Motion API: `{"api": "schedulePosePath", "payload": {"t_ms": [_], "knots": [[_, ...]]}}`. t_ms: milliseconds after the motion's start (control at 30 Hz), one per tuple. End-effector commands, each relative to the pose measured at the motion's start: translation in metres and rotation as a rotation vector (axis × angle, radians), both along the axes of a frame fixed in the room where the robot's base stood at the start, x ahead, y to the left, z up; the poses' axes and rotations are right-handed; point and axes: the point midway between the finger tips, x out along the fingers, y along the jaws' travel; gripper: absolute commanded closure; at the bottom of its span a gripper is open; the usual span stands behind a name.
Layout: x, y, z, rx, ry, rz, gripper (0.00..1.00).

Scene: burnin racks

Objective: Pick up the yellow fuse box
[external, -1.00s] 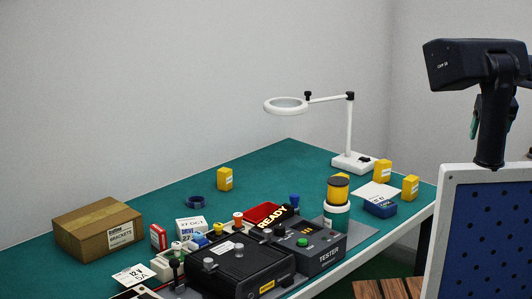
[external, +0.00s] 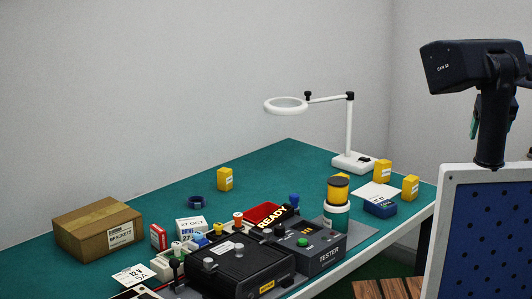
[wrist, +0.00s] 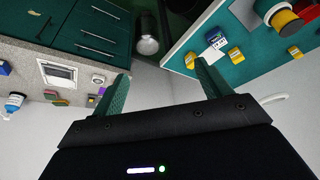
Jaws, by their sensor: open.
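Three small yellow boxes with white labels stand on the green bench in the external view. One yellow box (external: 225,179) is alone near the wall. A second yellow box (external: 382,171) is beside the lamp base, and a third yellow box (external: 410,187) is near the bench's right end. Yellow boxes also show in the wrist view (wrist: 190,60), (wrist: 235,55), (wrist: 295,52). My gripper (wrist: 163,85) is open and empty, its green fingers spread. In the external view it is high at the right, partly hidden by my arm, well away from the boxes.
A white magnifier lamp (external: 350,130) rises near two yellow boxes. A black tester (external: 318,255), a cardboard box (external: 98,228) and small parts crowd the front. The back middle is mostly clear.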

Motion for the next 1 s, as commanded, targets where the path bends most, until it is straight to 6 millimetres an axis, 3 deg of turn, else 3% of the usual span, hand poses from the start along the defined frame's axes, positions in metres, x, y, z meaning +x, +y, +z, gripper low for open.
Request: {"api": "schedulePosePath", "payload": {"t_ms": [167, 267, 567, 667, 800, 1000], "knots": [[0.0, 0.0, 0.0, 0.0, 0.0, 0.0, 0.25], [0.0, 0.0, 0.0, 0.0, 0.0, 0.0, 0.42], [0.0, 0.0, 0.003, 0.0, -0.001, 0.0, 0.42], [0.001, 0.0, 0.017, 0.0, -0.004, 0.0, 0.42], [0.001, 0.0, 0.052, 0.0, -0.005, 0.0, 0.42], [0.026, 0.009, 0.076, -0.007, 0.01, 0.038, 0.42]]}}
